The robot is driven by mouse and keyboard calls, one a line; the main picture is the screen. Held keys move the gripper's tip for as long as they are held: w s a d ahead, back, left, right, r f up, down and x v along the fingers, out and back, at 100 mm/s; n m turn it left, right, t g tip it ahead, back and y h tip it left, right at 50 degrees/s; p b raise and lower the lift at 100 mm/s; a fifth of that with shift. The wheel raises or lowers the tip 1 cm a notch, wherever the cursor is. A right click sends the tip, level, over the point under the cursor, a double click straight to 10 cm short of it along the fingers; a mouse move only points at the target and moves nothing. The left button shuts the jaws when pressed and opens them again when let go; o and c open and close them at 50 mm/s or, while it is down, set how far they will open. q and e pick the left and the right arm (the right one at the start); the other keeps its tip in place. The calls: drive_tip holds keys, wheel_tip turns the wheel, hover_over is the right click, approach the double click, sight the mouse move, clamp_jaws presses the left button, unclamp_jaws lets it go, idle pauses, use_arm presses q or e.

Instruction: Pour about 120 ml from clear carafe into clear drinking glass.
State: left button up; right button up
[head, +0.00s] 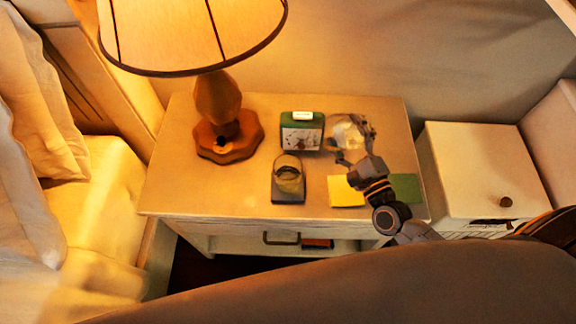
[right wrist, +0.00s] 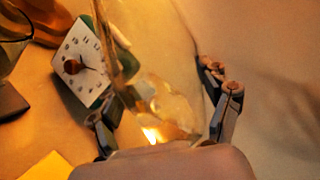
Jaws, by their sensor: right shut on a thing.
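The clear carafe (head: 346,134) stands at the back right of the nightstand top, between the fingers of my right gripper (head: 356,144). In the right wrist view, the carafe (right wrist: 168,100) shows as a blurred glassy shape between the two fingers of the gripper (right wrist: 165,115), which is shut on it. Its liquid level cannot be told. The clear drinking glass (head: 289,172) sits on a dark square base, left of and nearer than the carafe. Part of the glass (right wrist: 12,38) shows at the left edge of the right wrist view. My left gripper is not in view.
A green clock (head: 302,131) stands between the carafe and the lamp (head: 222,120). A yellow note (head: 346,192) and a green one (head: 406,187) lie near the nightstand's front edge (head: 230,214). A white cabinet (head: 478,165) stands to the right.

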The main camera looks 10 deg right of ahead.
sight(340, 124)
drive_tip(key=shift+a+r+m, duration=0.25)
drive_tip(key=shift+r+m, duration=0.05)
drive_tip(key=shift+m, duration=0.2)
idle(1.3)
drive_tip(key=shift+a+r+m+h+p, duration=0.15)
drive_tip(key=shift+r+m+h+p, duration=0.15)
drive_tip(key=shift+m+p, duration=0.2)
drive_tip(key=r+m+p, duration=0.1)
drive_tip(key=r+m, duration=0.1)
drive_tip(key=a+r+m+p, duration=0.1)
drive_tip(key=m+p, duration=0.1)
drive_tip(key=m, duration=0.1)
drive_tip(key=r+m+p, duration=0.1)
drive_tip(key=r+m, duration=0.1)
drive_tip(key=shift+s+a+r+h+p, duration=0.3)
drive_tip(key=shift+h+p, duration=0.05)
drive_tip(key=shift+h, duration=0.05)
drive_tip(key=shift+f+m+g+b, duration=0.3)
drive_tip(key=shift+f+m+b, duration=0.25)
drive_tip(key=shift+m, duration=0.25)
drive_tip(key=shift+a+f+m+b, duration=0.15)
drive_tip(key=shift+m, duration=0.55)
drive_tip(key=shift+a+f+m+b, duration=0.1)
drive_tip(key=shift+a+m+b, duration=0.05)
drive_tip(key=shift+m, duration=0.55)
drive_tip(key=shift+s, duration=0.1)
